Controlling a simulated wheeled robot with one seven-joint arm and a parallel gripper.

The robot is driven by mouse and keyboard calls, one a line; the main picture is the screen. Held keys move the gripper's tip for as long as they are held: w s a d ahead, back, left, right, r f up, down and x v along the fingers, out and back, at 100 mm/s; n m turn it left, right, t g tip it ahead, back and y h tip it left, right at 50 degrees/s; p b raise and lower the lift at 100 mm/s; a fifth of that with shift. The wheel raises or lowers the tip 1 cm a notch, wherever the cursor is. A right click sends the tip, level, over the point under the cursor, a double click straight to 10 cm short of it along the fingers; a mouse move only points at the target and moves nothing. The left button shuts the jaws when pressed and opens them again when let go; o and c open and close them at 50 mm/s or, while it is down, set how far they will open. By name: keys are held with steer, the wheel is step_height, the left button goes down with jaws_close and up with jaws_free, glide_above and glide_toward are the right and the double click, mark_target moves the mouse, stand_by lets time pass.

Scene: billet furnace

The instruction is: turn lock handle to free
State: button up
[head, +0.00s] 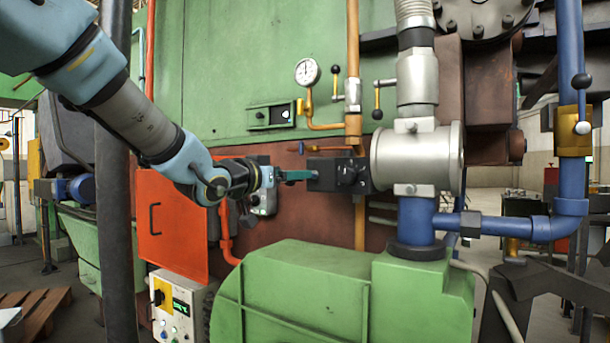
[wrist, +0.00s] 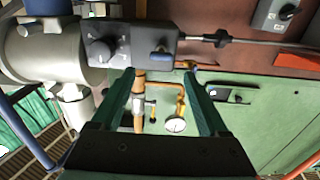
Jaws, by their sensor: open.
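A dark box (head: 325,184) is fixed on the furnace front left of the grey valve body; it also shows in the wrist view (wrist: 135,35). No label tells which is the lock handle. My gripper (head: 312,175) points at the box's left side. In the wrist view my gripper (wrist: 158,73) is open, its two green fingers apart, with the blue handle between and just beyond the tips. I cannot tell whether they touch it.
The grey valve body (head: 415,160) and blue pipe (head: 416,222) stand right of the box. A green housing (head: 300,300) is below. A pressure gauge (head: 307,72) and orange pipe (head: 353,60) are above. An orange door (head: 172,230) is at left, with a control box (head: 178,310) below.

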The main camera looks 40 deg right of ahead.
steer(key=p+x, duration=0.1)
steer(key=x, duration=0.5)
steer(key=shift+d, duration=0.4)
steer(key=shift+w, duration=0.15)
steer(key=shift+c, duration=0.4)
jaws_close()
